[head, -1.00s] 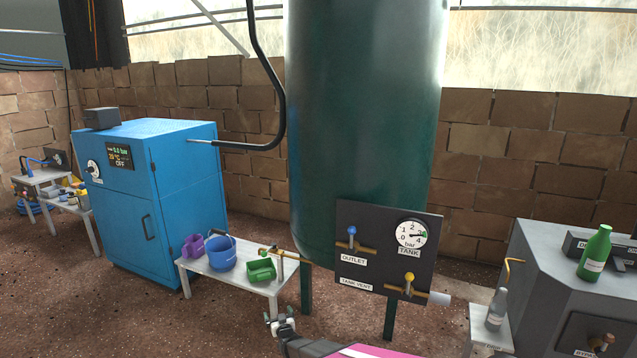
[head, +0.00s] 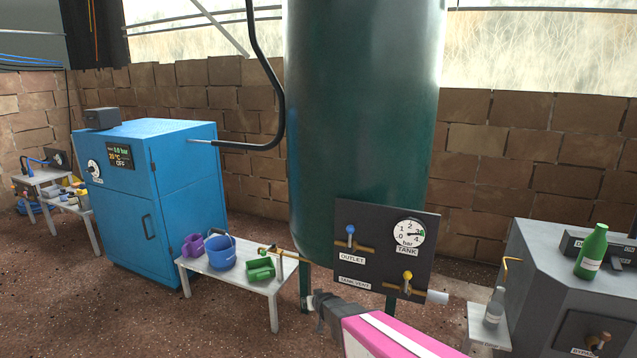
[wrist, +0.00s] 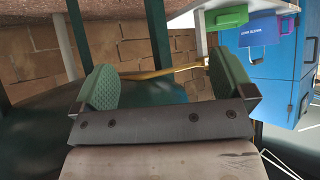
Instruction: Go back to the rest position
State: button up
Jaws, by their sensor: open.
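My gripper (head: 318,306) is in front of the foot of the green tank (head: 362,120), just below the left part of the dark gauge panel (head: 375,265). My pink and white arm comes in from the bottom of the head view. In the wrist view my gripper (wrist: 165,85) has its two green pads wide apart with nothing held between them. A thin brass pipe (wrist: 160,73) shows in the gap beyond the pads; I cannot tell its distance.
A blue cabinet (head: 185,215) stands behind. A grey unit (head: 545,280) with a green bottle (head: 591,252) is at right.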

jog(key=s+d+r+m+g+h, duration=0.1)
jog(key=s+d+r+g, duration=0.3)
jog(key=s+d+r, duration=0.3)
jog(key=s+d+r+m+g+h, duration=0.1)
jog(key=s+d+r+g, duration=0.4)
jog(key=s+d, duration=0.7)
notch_tip(320, 180, up, 3)
jog(key=shift+s+d+f+m+g+h, duration=0.15)
jog(key=shift+s+d+m+g+h, duration=0.15)
jog(key=shift+s, duration=0.8)
